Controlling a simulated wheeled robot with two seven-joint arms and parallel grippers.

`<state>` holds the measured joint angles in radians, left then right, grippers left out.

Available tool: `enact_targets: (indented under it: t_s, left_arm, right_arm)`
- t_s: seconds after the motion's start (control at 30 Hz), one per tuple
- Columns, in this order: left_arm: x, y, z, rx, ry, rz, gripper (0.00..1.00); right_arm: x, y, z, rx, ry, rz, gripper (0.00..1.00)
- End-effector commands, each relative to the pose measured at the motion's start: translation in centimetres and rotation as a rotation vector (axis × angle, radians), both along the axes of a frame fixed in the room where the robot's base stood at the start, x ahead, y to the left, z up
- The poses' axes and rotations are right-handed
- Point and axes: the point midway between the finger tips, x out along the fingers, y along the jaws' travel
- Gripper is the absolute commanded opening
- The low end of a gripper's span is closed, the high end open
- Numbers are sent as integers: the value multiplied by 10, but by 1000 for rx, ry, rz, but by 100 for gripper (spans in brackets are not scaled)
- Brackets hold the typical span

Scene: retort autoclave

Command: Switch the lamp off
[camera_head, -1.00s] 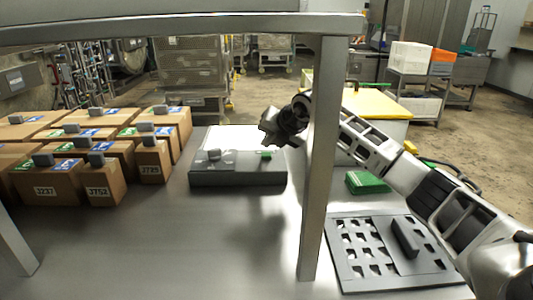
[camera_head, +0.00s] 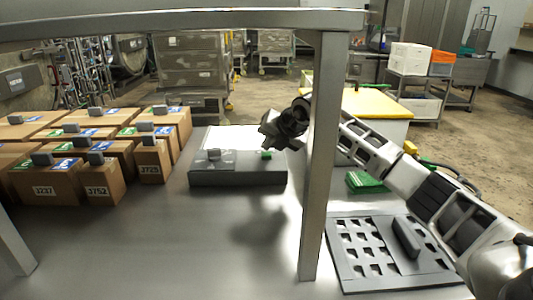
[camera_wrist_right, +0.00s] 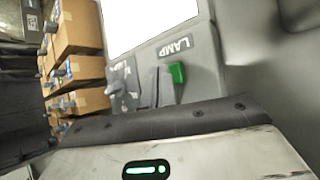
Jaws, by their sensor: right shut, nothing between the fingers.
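The lamp box (camera_head: 238,178) is a low grey unit on the metal table, with a bright white panel (camera_head: 245,138) on its top. A green switch (camera_head: 266,155) sits on its front right; in the wrist view the green switch (camera_wrist_right: 177,73) is beside the label "LAMP" (camera_wrist_right: 174,47). A grey knob (camera_head: 214,154) is to its left. My right gripper (camera_head: 268,139) is shut and empty, pointing down-left just above and behind the green switch in the head view. Contact cannot be told. My left gripper is out of view.
A metal frame post (camera_head: 318,160) stands right of the lamp box, in front of my right arm. Brown cartons (camera_head: 55,185) fill the left. A slotted dark plate (camera_head: 350,275) and a green block (camera_head: 365,182) lie right. The table front is clear.

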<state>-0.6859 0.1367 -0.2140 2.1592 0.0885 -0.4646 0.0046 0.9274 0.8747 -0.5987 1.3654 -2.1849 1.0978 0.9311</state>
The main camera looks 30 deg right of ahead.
Motion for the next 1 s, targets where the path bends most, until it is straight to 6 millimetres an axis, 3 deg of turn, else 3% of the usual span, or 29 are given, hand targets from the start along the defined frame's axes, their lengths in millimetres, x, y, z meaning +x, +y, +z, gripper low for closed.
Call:
enact_targets:
  t_s: [1.0]
  left_arm:
    - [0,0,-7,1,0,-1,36]
  right_arm:
    - [0,0,-11,0,1,0,0]
